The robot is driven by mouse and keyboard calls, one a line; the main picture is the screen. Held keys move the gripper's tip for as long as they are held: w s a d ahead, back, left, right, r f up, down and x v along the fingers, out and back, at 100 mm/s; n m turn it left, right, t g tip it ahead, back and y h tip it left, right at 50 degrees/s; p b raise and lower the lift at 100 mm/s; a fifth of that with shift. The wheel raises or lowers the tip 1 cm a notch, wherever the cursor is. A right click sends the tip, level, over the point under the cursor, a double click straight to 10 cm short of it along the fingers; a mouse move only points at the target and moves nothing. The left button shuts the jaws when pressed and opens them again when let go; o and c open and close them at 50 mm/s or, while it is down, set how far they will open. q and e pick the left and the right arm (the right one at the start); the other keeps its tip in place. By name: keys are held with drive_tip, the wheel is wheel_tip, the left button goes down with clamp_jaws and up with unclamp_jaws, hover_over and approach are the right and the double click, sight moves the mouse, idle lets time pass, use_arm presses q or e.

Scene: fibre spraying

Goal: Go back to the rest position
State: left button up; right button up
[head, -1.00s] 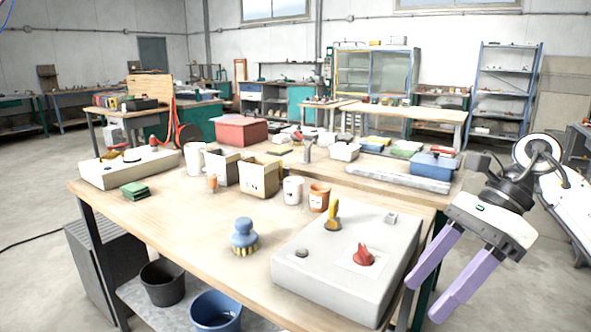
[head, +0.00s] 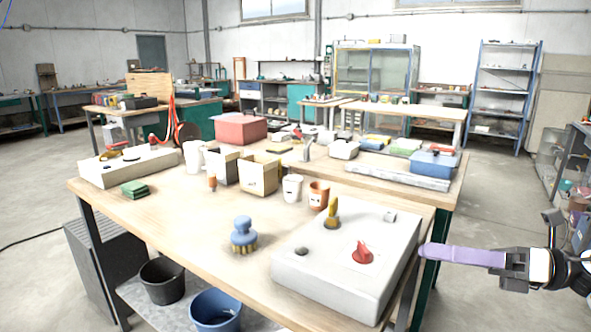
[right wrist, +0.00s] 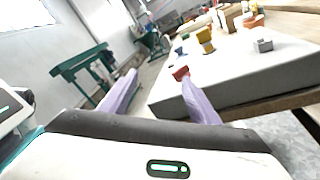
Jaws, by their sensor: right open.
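My right gripper (head: 424,250) is at the right of the head view, beside the right edge of the workbench. Its pale purple fingers overlap there. In the right wrist view (right wrist: 158,78) the two fingers stand apart with nothing between them. A grey control box (head: 345,262) with a red knob (head: 362,252) and a yellow switch (head: 332,212) lies on the bench, just left of the fingertips. The same box shows past the fingers in the right wrist view (right wrist: 245,75). My left gripper is out of view.
The wooden workbench (head: 190,235) holds a blue brush (head: 243,235), cups, small cartons (head: 259,177), a green pad (head: 135,189) and a second control box (head: 128,166). Two buckets (head: 215,308) stand below. The floor right of the bench (head: 490,210) is clear.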

drive_tip(key=w+d+r+m+t+h, duration=0.8)
drive_tip(key=w+d+r+m+t, duration=0.3)
drive_tip(key=d+m+t, duration=0.6)
drive_tip(key=w+d+f+m+g+h, duration=0.25)
drive_tip(key=d+f+m+h, duration=0.35)
drive_tip(key=m, duration=0.5)
drive_tip(key=w+d+f+m+g+h, duration=0.1)
drive_tip(key=d+f+m+g+h, duration=0.35)
drive_tip(key=d+m+h, duration=0.5)
drive_tip(key=s+a+f+g+y, duration=0.25)
drive_tip(key=s+a+f, duration=0.35)
drive_tip(key=a+f, duration=0.65)
drive_tip(key=s+a+f+g+y, duration=0.1)
drive_tip(key=s+a+f+y, duration=0.4)
drive_tip(key=a+f, duration=0.8)
drive_tip(key=s+a+f+m+g, duration=0.1)
drive_tip(key=s+a+f, duration=0.4)
drive_tip(key=s, duration=0.5)
drive_tip(key=s+a+f+m+g+y, duration=0.1)
drive_tip(key=s+a+f+g, duration=0.1)
drive_tip(key=s+a+f, duration=0.3)
drive_tip(key=s+a+f+m+g+y, duration=0.1)
drive_tip(key=s+a+f, duration=0.4)
drive_tip(key=s, duration=0.9)
drive_tip(key=shift+s+a+f, duration=0.3)
drive_tip(key=shift+s+a, duration=0.05)
drive_tip(key=shift+a, duration=0.25)
